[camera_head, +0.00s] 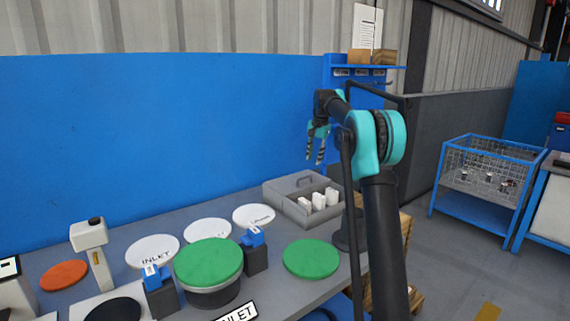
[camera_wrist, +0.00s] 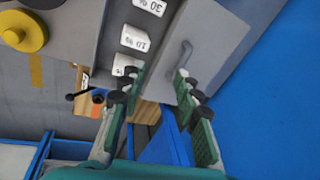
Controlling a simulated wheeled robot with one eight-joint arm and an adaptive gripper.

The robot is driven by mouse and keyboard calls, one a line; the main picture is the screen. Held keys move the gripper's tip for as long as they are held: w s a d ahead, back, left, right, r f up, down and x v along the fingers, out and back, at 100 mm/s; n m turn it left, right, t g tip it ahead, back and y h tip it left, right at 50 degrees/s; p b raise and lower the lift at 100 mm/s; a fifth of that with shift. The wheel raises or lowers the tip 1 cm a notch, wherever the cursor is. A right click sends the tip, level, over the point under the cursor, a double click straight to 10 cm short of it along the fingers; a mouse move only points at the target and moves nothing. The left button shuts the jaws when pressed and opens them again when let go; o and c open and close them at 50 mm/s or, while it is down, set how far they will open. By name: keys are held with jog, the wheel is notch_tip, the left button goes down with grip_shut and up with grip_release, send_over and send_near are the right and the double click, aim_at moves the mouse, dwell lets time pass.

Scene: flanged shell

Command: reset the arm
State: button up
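My arm reaches up and over the right part of the grey workbench (camera_head: 195,311) in the head view. My gripper (camera_head: 315,162) hangs in the air, fingers pointing down, in front of the blue wall panel and above the grey case. In the wrist view my gripper (camera_wrist: 161,75) shows its two green-padded fingers apart with nothing between them. Beyond the fingertips is the grey case with a handled lid (camera_wrist: 212,50) and white blocks (camera_wrist: 133,38) marked with percentages.
The grey case (camera_head: 278,193) stands at the bench's back right. Green discs (camera_head: 310,259), white labelled discs (camera_head: 208,231), an orange disc (camera_head: 64,275) and blue clamps (camera_head: 157,279) occupy the bench. A blue rack (camera_head: 343,97) stands behind my gripper. A wire-mesh cart (camera_head: 487,172) is at right.

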jog(key=s+d+f+n, duration=0.2)
jog(key=s+f, duration=0.6)
jog(key=s, duration=0.9)
jog(key=s+d+f+n+t, duration=0.1)
jog(key=s+f+n, duration=0.2)
jog(key=s+f, duration=0.5)
jog(key=s+d+f+n+h, duration=0.1)
jog(key=s+f, duration=0.8)
jog(key=s, duration=1.8)
jog(key=shift+s+d+n+t, duration=0.25)
jog(key=shift+d+n+t, duration=0.15)
jog(key=shift+d+n, duration=0.65)
jog(key=shift+a, duration=0.15)
